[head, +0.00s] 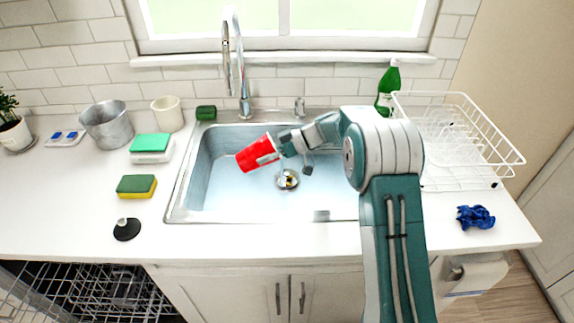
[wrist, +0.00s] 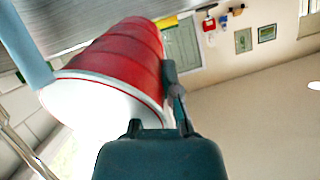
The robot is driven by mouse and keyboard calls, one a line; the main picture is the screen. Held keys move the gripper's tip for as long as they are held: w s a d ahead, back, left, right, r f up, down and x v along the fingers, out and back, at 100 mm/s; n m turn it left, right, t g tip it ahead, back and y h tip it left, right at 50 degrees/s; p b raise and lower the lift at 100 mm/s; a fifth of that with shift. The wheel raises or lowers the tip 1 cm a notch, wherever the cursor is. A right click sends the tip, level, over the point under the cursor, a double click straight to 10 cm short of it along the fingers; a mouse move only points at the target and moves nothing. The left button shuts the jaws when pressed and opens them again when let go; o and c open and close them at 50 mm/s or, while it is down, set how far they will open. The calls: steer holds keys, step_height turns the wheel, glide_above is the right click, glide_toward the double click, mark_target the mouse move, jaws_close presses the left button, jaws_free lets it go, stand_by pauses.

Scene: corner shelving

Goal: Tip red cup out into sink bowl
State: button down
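The red cup (head: 253,155) is held tilted, nearly on its side, above the sink bowl (head: 215,190) in the head view. My gripper (head: 279,146) is shut on it near its rim. In the wrist view the red cup (wrist: 118,55) shows its white rim and pale inside facing the lower left, and a dark finger of my gripper (wrist: 172,92) presses its side. A pale blue strip meets the rim at the left there; I cannot tell whether it is liquid. The cup's contents are not clear.
The drain (head: 287,180) with something small and yellow lies below the cup. A tall faucet (head: 243,75) stands behind. A white dish rack (head: 470,140) and green bottle (head: 387,90) are right. Sponges (head: 137,187), a metal bucket (head: 107,125) and a black stopper (head: 126,229) are left.

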mark_target(278, 158)
steer(key=shift+w+d+r+g+y+p, duration=0.2)
steer(key=shift+d+r+y, duration=0.1)
steer(key=shift+d+y, duration=0.2)
steer(key=shift+w+d+r+g+y+p, duration=0.1)
steer(key=shift+d+r+y+p, duration=0.15)
steer(key=shift+d+y, duration=0.25)
stand_by(0.6)
steer(key=shift+w+d+r+m+g+y, duration=0.15)
steer(key=shift+d+r+g+y, duration=0.2)
steer(key=shift+y, duration=0.7)
steer(key=shift+w+d+r+m+g+y, duration=0.15)
steer(key=shift+d+r+y, duration=0.2)
steer(key=shift+y, duration=0.7)
steer(key=shift+d, duration=0.15)
